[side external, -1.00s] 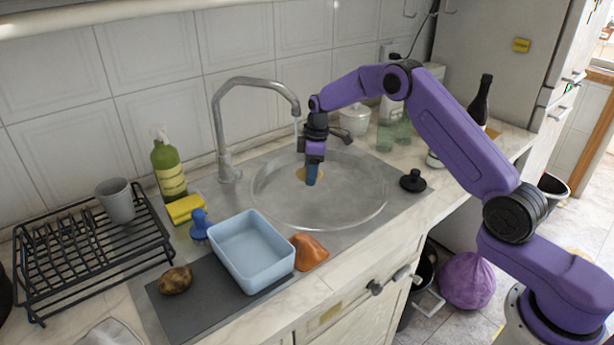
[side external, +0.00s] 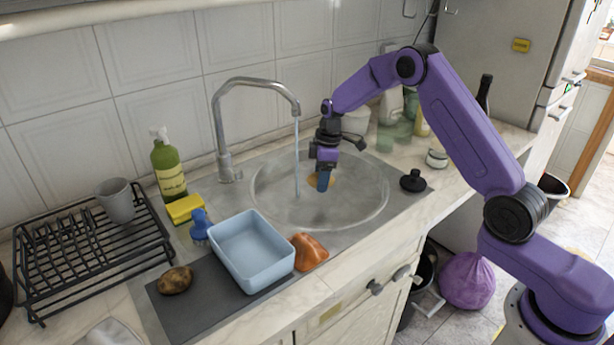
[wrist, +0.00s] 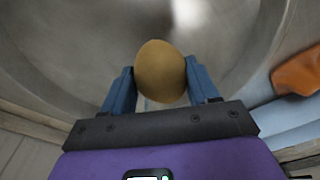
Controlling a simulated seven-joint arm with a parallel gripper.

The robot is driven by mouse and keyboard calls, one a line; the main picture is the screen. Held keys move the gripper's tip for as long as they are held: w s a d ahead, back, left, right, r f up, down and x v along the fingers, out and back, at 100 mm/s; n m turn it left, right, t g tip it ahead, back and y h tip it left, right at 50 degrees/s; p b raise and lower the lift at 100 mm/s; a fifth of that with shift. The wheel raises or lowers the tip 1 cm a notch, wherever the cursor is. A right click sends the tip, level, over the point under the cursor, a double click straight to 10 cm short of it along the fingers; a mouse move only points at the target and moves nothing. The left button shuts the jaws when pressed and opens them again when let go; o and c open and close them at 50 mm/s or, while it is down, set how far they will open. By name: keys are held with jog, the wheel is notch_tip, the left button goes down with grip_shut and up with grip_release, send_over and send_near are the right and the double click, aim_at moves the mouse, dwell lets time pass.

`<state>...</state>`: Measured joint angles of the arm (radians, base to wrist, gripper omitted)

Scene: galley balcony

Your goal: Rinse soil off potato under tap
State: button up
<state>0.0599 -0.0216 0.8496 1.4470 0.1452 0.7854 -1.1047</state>
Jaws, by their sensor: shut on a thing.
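My gripper (side external: 322,181) is over the sink (side external: 352,218) and is shut on a tan potato (side external: 312,181). In the wrist view the potato (wrist: 160,72) sits between the two blue fingers of my gripper (wrist: 161,84), its visible face plain with no clear soil. The tap (side external: 240,82) arches over the sink's left side, and a thin water stream (side external: 297,155) falls from it. The held potato is to the right of the stream, apart from it. A second, darker brown potato (side external: 175,280) lies on the dark grey mat (side external: 215,308).
A light blue tub (side external: 252,250) stands on the mat beside an orange cloth (side external: 308,252). A blue brush (side external: 199,226), yellow sponge (side external: 185,208) and green bottle (side external: 168,168) stand left of the sink. A black plug (side external: 413,181) lies at its right.

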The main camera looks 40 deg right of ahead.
aim_at(331, 182)
jog(key=shift+s, duration=1.9)
jog(key=shift+r, duration=0.1)
jog(key=s+r, duration=0.3)
jog(key=s, duration=0.2)
jog(key=shift+d+r, duration=0.2)
jog(key=shift+r, duration=0.2)
dwell(0.4)
